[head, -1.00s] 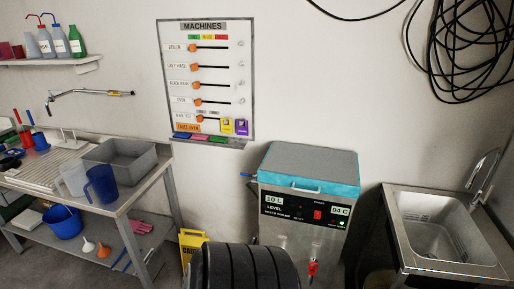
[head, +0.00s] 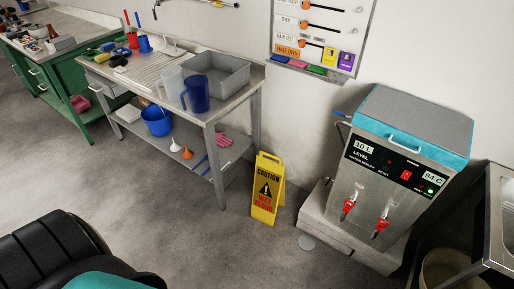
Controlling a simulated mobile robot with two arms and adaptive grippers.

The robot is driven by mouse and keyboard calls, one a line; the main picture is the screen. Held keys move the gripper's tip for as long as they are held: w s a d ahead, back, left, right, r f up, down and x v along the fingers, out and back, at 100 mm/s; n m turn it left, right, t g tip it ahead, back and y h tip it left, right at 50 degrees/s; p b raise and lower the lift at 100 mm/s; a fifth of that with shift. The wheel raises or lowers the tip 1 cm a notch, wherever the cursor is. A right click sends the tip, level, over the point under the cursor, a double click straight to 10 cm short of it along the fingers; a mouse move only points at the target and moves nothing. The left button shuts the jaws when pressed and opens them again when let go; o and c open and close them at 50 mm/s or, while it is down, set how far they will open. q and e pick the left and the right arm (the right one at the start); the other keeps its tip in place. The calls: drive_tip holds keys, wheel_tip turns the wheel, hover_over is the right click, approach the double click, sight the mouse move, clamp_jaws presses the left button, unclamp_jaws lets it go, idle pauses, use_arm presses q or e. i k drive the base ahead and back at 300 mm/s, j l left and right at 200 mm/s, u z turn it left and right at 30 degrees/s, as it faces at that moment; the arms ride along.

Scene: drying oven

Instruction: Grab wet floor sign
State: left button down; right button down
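The yellow wet floor sign (head: 267,190) stands upright on the grey floor in the middle of the head view. It has black and red lettering and a black warning triangle. It stands between the steel table and the boiler, apart from both. A black ribbed part with a teal piece shows at the lower left, likely part of my own body. Neither of my grippers is in view.
A steel table (head: 226,126) with jugs, a grey tray (head: 215,70) and a blue bucket (head: 156,120) stands left of the sign. The boiler (head: 395,165) stands on a low base to its right. A sink edge is at far right. Floor (head: 200,240) in front is clear.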

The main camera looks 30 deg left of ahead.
sight(269, 187)
drive_tip(key=u, duration=0.85)
